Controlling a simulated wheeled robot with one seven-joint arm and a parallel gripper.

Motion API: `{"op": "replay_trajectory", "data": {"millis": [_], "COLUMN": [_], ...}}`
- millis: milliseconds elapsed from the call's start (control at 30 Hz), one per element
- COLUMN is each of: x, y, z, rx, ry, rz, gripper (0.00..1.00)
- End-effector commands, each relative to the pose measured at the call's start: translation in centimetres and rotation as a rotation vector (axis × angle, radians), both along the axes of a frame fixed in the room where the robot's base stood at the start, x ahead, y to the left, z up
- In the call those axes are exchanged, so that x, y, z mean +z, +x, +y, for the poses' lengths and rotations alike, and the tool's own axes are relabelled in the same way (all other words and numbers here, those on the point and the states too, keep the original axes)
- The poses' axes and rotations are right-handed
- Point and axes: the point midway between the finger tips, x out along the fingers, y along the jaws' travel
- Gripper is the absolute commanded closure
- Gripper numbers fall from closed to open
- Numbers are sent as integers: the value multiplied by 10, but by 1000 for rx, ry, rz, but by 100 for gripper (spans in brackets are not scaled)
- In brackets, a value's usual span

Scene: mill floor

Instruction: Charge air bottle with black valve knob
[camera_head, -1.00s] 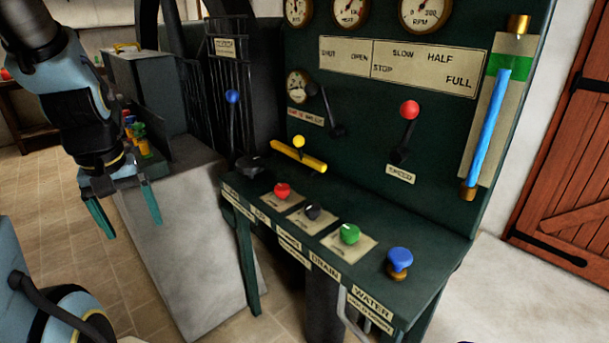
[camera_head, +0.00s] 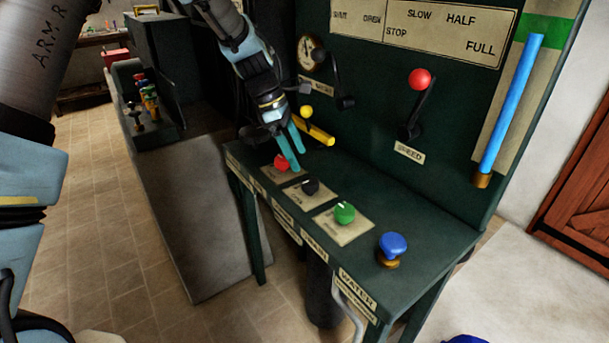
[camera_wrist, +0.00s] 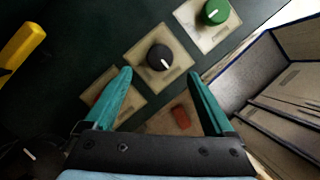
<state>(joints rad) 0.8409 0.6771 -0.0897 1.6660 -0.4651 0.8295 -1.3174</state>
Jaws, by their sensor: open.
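The black valve knob (camera_head: 310,187) sits on a cream plate on the green bench, between the red knob (camera_head: 282,162) and the green knob (camera_head: 344,212). In the wrist view the black knob (camera_wrist: 159,57) lies just beyond the fingertips, roughly centred between them, its white mark showing. My gripper (camera_head: 289,155) is open and empty, tilted down over the bench near the red and black knobs. In the wrist view, my gripper (camera_wrist: 160,74) has its left finger mostly covering the red knob. Contact with any knob is not visible. I cannot identify the air bottle.
A blue knob (camera_head: 392,248) stands at the bench's right end. A yellow bar (camera_head: 316,134) and the red-topped speed lever (camera_head: 419,80) stand behind the knobs. A dark cylinder (camera_head: 320,290) stands underneath.

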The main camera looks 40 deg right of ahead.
Motion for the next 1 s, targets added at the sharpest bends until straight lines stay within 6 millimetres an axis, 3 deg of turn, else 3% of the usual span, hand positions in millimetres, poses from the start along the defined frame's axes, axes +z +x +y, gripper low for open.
{"op": "replay_trajectory", "data": {"millis": [200, 433, 833, 1000], "x": [-38, -64, -71, -71], "y": [-13, -20, -22, -22], "z": [-10, -17, -19, -19], "rx": [-2, -1, -1, -1], "ry": [3, 1, -1, -1], "rz": [2, 0, -2, -2], "gripper": [11, 11, 11, 31]}}
